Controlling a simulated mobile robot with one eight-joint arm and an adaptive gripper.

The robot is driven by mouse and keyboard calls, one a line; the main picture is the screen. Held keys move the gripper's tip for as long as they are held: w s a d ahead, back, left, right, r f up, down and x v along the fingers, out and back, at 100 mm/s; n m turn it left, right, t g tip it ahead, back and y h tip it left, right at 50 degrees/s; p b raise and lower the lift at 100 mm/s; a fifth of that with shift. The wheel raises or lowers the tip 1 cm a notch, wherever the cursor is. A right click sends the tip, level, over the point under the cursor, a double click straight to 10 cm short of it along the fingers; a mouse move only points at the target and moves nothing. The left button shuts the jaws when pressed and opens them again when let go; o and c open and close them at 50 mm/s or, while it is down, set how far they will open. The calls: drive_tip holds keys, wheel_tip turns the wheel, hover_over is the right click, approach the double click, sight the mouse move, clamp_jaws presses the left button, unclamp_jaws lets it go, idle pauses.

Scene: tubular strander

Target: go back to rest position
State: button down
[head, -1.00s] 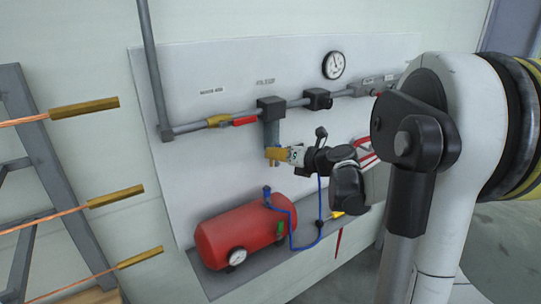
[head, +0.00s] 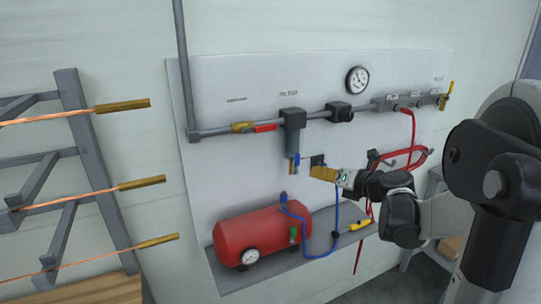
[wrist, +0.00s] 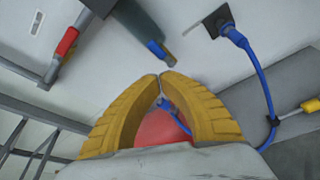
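My gripper (head: 318,172) has yellow ribbed fingers. It is in front of the white wall panel (head: 225,85), a little right of the grey filter unit's lower end (head: 292,145). In the wrist view my gripper (wrist: 160,77) has its fingertips together, with nothing held between them. A small blue-handled drain valve (wrist: 158,50) shows beyond the tips, apart from them. My arm reaches in from the right.
A red air tank (head: 258,232) with a gauge stands on a grey shelf (head: 330,238) below. A blue hose (head: 337,205) and a red coiled hose (head: 412,150) hang nearby. A rack with brass-tipped copper rods (head: 123,105) is at left.

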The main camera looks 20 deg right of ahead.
drive_tip(key=s+a+f+n+g+b, duration=0.1)
drive_tip(key=s+a+f+n+g, duration=0.15)
drive_tip(key=s+a+n, duration=0.55)
drive_tip(key=s+a+f+n+g, duration=0.1)
drive_tip(key=s+a+n+g, duration=0.2)
drive_tip(key=a+n, duration=0.9)
drive_tip(key=s+a+f+n+g+h, duration=0.1)
drive_tip(key=s+a+f+n+h, duration=0.1)
drive_tip(key=s+n, duration=1.1)
wheel_tip(320, 180, down, 2)
drive_tip(key=n+h, duration=0.1)
drive_tip(key=n, duration=0.5)
drive_tip(key=shift+f+n+g+b, duration=0.15)
drive_tip(key=shift+n+g+b, duration=0.15)
drive_tip(key=shift+n+g, duration=0.1)
